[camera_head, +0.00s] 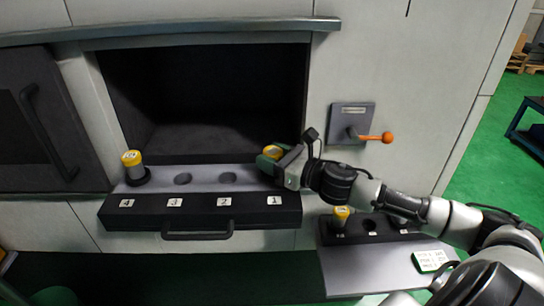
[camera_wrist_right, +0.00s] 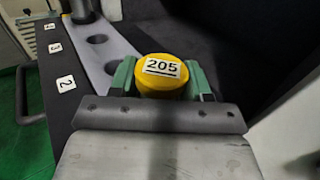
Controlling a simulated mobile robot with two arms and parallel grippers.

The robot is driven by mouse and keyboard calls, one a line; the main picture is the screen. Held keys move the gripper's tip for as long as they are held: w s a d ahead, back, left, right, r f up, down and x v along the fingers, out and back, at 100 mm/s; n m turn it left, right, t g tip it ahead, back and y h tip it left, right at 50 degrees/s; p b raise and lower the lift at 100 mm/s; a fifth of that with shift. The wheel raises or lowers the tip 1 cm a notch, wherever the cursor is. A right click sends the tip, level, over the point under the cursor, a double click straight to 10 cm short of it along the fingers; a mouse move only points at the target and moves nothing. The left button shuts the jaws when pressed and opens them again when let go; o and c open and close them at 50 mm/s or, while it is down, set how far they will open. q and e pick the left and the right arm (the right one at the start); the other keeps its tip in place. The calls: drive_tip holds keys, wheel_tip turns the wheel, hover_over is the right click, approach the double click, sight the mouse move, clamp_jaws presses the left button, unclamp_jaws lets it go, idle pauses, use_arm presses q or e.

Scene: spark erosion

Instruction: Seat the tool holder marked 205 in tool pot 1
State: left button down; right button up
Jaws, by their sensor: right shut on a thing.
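My right gripper (camera_head: 272,156) is shut on the yellow-topped tool holder (camera_head: 272,151) above the label 1 end of the tool rack (camera_head: 200,213). In the wrist view the holder's yellow cap (camera_wrist_right: 163,87) reads 205, between the green fingers of the right gripper (camera_wrist_right: 163,77). Tool pot 1 is hidden behind the gripper and holder, so I cannot tell whether the holder is in it. Pots 2 (camera_head: 228,178) and 3 (camera_head: 183,179) are empty. Another yellow-topped holder (camera_head: 132,166) stands upright in pot 4. My left gripper is out of view.
Behind the rack is a dark machine opening (camera_head: 200,95). A lever with an orange knob (camera_head: 375,137) is on the wall at right. A lower side stand (camera_head: 345,275) carries another yellow-topped holder (camera_head: 341,214) and a small white card (camera_head: 432,261). A handle (camera_head: 198,235) projects below the rack.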

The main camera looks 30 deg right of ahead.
drive_tip(key=shift+f, duration=0.1)
drive_tip(key=o, duration=1.3)
drive_tip(key=shift+c, duration=0.2)
drive_tip(key=shift+f, duration=0.1)
drive_tip(key=shift+s, duration=0.1)
